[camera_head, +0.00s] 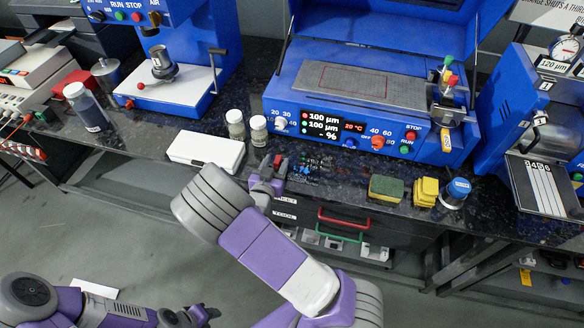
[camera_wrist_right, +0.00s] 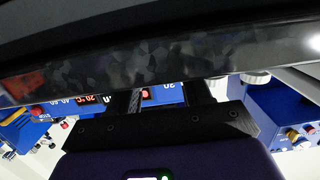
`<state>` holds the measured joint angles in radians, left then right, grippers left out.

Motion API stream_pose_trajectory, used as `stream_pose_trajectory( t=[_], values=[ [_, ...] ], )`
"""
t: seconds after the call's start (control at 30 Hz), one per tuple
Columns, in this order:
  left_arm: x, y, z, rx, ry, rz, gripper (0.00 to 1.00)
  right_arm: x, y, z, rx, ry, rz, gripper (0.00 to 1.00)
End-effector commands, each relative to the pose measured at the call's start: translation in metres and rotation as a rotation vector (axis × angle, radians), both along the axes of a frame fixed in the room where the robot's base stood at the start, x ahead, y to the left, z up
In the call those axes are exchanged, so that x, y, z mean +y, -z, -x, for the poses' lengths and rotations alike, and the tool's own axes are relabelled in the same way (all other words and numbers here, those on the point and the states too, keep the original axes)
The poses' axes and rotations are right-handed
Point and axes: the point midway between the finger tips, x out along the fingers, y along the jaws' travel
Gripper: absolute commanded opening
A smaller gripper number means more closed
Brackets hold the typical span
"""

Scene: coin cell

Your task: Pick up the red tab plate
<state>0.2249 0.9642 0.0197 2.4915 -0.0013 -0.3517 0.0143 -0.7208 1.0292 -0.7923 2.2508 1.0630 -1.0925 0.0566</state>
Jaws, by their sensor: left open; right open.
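A small red piece (camera_head: 277,160), which looks like the red tab plate, shows at the front of the dark counter. It is at the fingertips of my right gripper (camera_head: 268,170). The gripper is open, and I cannot tell whether it touches the piece. Small blue, green and red pieces (camera_head: 308,166) lie just to its right. In the right wrist view, a dark counter edge (camera_wrist_right: 160,60) crosses close in front of the gripper, and no plate can be made out. My left gripper (camera_head: 205,314) is open and empty, low over the floor.
A white case (camera_head: 206,149) and two jars (camera_head: 258,130) stand left of and behind my right gripper. A blue machine (camera_head: 350,130) stands behind. A green-yellow sponge (camera_head: 386,188), yellow blocks (camera_head: 426,191) and a blue-topped jar (camera_head: 456,193) are to the right. Drawers with red and green handles (camera_head: 343,220) are below.

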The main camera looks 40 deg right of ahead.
Motion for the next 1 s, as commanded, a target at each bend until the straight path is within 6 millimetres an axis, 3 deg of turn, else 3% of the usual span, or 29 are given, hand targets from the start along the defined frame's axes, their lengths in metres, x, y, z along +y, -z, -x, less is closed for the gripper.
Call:
stream_pose_trajectory(
  t=[0.17,0.43,0.77,1.0],
  values=[
    [0.0,0.008,0.0,-0.001,0.0,0.0,0.43,-0.016,0.005,-0.013,-0.001,0.002,-0.002,0.49],
    [0.0,0.007,0.0,-0.001,0.0,0.0,0.43,-0.018,0.004,-0.015,0.001,0.0,-0.001,0.49],
    [0.0,0.007,-0.001,-0.001,0.0,0.0,0.43,-0.018,0.004,-0.015,0.001,0.0,-0.001,0.0],
    [0.0,0.007,0.0,-0.001,0.0,0.0,0.43,-0.018,0.004,-0.015,0.001,0.0,-0.001,0.0]
  ],
)
